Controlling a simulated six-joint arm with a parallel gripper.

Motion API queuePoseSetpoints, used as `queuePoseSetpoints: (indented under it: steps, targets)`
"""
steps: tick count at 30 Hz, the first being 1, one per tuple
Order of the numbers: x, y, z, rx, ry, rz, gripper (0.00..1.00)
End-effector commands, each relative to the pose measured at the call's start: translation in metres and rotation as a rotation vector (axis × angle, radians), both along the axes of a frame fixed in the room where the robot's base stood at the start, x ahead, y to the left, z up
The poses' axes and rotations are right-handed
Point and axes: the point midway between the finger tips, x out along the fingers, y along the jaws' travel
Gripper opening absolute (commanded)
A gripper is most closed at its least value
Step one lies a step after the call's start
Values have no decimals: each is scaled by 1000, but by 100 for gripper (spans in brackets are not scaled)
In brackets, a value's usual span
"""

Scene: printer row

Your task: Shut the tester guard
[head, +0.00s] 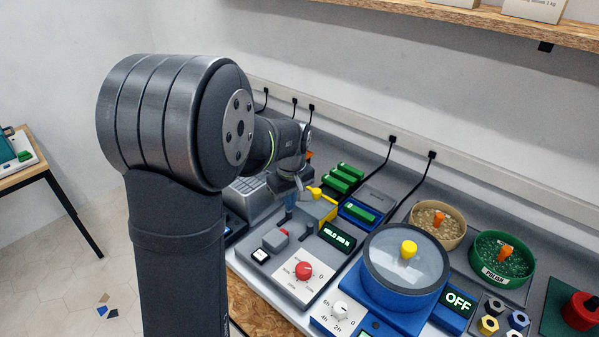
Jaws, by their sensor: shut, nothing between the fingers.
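The tester (284,258) is a grey machine with a red dial, a small lit screen and a display that seems to read a hold force in N. At its back is a yellow part (320,207) with a small yellow knob, which may belong to the guard. I cannot tell the guard's outline or how far it stands open. My gripper (297,188) is small in view, at the back of the tester, close beside the yellow knob. It is shut and empty. Whether it touches the knob is too small to tell.
A blue machine (391,311) with a round clear lid and yellow knob stands right of the tester, its display reading OFF. Green blocks (345,178) lie behind the tester. A tan bowl (437,223) and a green bowl (502,257) stand at the right. A wooden shelf (500,22) hangs above.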

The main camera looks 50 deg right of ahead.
Motion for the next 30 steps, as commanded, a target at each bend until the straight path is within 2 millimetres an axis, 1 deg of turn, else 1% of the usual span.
queuePoseSetpoints:
  steps: [1,3,6,9,12,16,19,22,26,30]
  targets:
    - [1,-15,10,-25,-16,-86,0]
    - [2,-37,25,-55,-44,-230,0]
    - [3,-65,47,-94,-92,-432,0]
    - [3,-89,67,-124,-140,-607,0]
    - [2,-106,83,-143,-181,-732,0]
    - [1,-116,92,-152,-210,-817,0]
    - [2,-119,89,-152,-215,-834,0]
    - [3,-122,77,-151,-212,-833,0]
    - [7,-129,52,-149,-211,-832,0]
    - [12,-138,23,-149,-211,-831,0]
